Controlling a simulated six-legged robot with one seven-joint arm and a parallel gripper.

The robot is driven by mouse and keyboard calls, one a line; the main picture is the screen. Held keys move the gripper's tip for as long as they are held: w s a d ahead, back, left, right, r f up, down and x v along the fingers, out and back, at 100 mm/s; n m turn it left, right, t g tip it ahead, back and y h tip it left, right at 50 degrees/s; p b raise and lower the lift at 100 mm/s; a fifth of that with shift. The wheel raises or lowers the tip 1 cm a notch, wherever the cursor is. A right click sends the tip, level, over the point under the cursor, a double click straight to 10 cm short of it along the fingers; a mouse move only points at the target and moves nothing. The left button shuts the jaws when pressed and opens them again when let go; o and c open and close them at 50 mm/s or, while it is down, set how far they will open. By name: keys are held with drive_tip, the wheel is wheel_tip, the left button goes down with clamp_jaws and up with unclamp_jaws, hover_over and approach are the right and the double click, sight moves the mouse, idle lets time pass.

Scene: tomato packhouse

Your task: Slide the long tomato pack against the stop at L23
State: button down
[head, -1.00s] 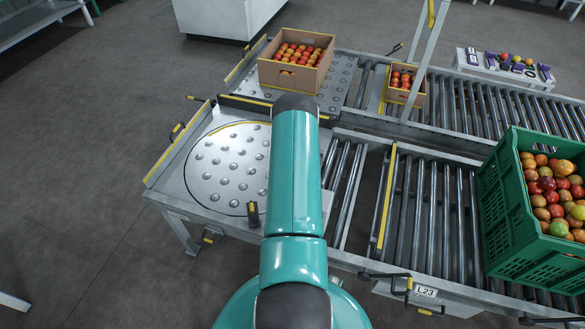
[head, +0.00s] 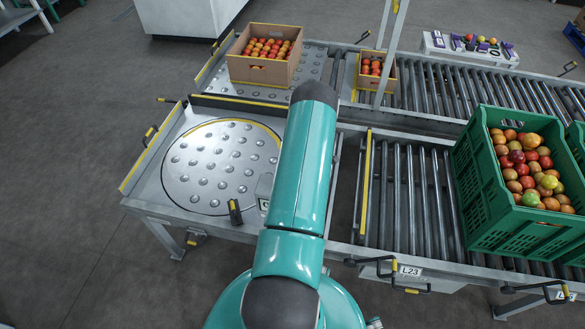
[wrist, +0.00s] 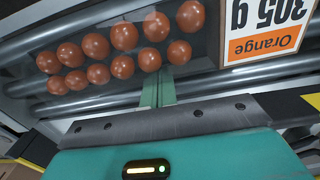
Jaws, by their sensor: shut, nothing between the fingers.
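A long clear tomato pack (wrist: 115,48) with two rows of red tomatoes lies over metal rollers in the wrist view. Its orange-and-white label (wrist: 262,30) reads "Orange 305 g" upside down. My gripper (wrist: 158,82) is shut and empty, with its fingertips at the pack's near side; whether they touch it I cannot tell. The L23 sign (head: 411,271) is on the near conveyor's front edge. A yellow-topped bar (head: 365,185) crosses the conveyor left of that sign; I cannot tell if it is the stop. In the head view my arm hides the gripper, and I see no long pack.
A green crate of tomatoes (head: 488,206) stands on the rollers (head: 415,190) at right. A round ball-transfer plate (head: 178,184) lies empty at left. Cardboard boxes of tomatoes (head: 247,72) (head: 387,83) stand on the far line. A handle (head: 372,262) juts out near L23.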

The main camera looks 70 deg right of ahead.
sight(343, 182)
drive_tip(key=s, duration=0.4)
drive_tip(key=s+d, duration=0.1)
drive_tip(key=s, duration=0.3)
drive_tip(key=s+d, duration=0.1)
drive_tip(key=s, duration=0.3)
drive_tip(key=shift+s, duration=0.35)
wheel_tip(343, 182, up, 14)
drive_tip(key=shift+f, duration=0.1)
